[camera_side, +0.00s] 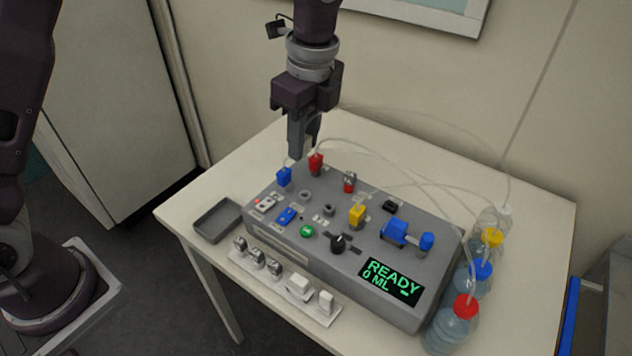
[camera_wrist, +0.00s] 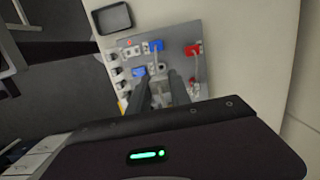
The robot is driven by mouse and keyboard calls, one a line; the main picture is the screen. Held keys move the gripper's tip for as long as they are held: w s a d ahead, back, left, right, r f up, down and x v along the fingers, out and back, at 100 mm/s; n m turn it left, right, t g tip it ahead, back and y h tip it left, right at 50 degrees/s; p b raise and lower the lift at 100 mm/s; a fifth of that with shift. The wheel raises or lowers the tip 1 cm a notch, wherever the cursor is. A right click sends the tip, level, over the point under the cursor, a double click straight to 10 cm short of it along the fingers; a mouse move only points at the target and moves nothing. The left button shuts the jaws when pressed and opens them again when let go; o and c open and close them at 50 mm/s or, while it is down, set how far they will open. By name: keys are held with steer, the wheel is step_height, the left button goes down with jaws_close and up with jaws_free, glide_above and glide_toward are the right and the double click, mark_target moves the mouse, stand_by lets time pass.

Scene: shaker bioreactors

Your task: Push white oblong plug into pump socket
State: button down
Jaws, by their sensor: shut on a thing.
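My gripper (camera_side: 301,154) points down above the back-left part of the grey pump box (camera_side: 350,263). In the wrist view its fingers (camera_wrist: 160,78) are close together, with something pale between them. The thing held is too small and hidden to identify as the white oblong plug. Two white blocks, one left (camera_side: 299,286) and one right (camera_side: 326,300), stand on the pale strip along the box's front. A blue plug (camera_side: 284,176) and a red plug (camera_side: 316,163) with tubes stand near the fingertips. I cannot tell which opening is the pump socket.
A yellow plug (camera_side: 357,214), a black knob (camera_side: 340,242) and a blue fitting (camera_side: 395,232) stand up from the box. Bottles (camera_side: 455,325) line its right side, with loose tubes overhead. An empty grey tray (camera_side: 218,220) lies left. The table behind is clear.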

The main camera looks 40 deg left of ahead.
mark_target(330, 194)
stand_by(0.4)
steer(key=shift+d+f, duration=0.9)
steer(key=shift+f, duration=0.45)
steer(key=shift+d+f, duration=0.95)
steer(key=shift+f, duration=0.35)
steer(key=shift+d+f, duration=0.9)
steer(key=shift+f, duration=0.45)
steer(key=shift+f, duration=1.05)
steer(key=c, duration=1.1)
jaws_free()
steer(key=shift+r, duration=0.15)
step_height(330, 194, up, 7)
steer(key=shift+d, duration=0.45)
